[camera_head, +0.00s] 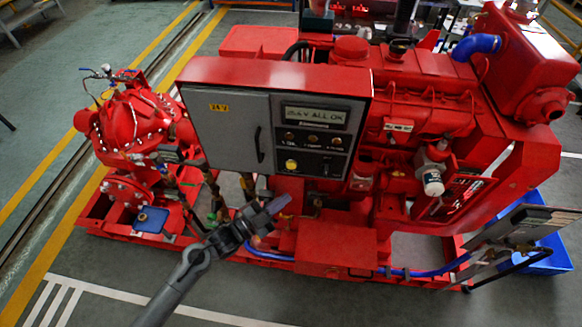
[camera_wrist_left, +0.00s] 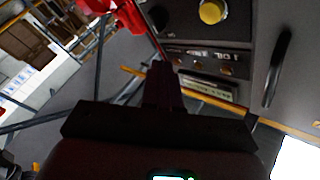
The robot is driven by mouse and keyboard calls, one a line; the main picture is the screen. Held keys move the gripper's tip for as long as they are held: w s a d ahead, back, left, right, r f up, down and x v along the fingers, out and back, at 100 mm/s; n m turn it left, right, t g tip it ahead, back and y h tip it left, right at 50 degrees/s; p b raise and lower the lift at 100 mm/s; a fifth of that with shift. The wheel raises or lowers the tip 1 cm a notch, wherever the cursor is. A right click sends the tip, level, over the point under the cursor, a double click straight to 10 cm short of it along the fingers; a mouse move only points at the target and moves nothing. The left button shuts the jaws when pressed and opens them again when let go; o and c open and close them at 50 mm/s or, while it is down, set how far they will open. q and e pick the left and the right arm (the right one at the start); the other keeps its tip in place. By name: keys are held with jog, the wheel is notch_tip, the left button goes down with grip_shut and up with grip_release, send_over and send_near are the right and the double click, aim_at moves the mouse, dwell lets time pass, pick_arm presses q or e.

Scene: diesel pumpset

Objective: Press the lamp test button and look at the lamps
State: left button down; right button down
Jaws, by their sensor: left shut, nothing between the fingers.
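Below the display is a row of small round lamps (camera_head: 313,138); none looks brightly lit. Under them are a yellow round button (camera_head: 291,165) and a dark knob. Labels are too small to read, so I cannot tell which is the lamp test button. My left gripper (camera_head: 283,203) is shut and empty, below the panel and apart from it. In the left wrist view its fingers (camera_wrist_left: 163,82) point toward the lamps, with the yellow button (camera_wrist_left: 211,12) above right.
The red engine (camera_head: 430,110) stands right of the panel and the red pump (camera_head: 128,125) left of it, all on a red base frame. A blue hose (camera_head: 420,272) runs along the frame's front. A blue bin (camera_head: 545,262) stands at lower right. The front floor is clear.

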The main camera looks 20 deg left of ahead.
aim_at(291, 166)
pick_arm(q)
jog(key=w+a+b, duration=0.1)
jog(key=w+b, duration=0.3)
jog(key=w, duration=0.4)
jog(key=shift+a, duration=0.3)
dwell(0.6)
dwell(0.8)
jog(key=shift+w+b, duration=0.15)
jog(key=shift+b, duration=0.2)
jog(key=shift+w+a, duration=0.1)
jog(key=shift+w, duration=0.15)
jog(key=shift+w, duration=0.15)
dwell(0.8)
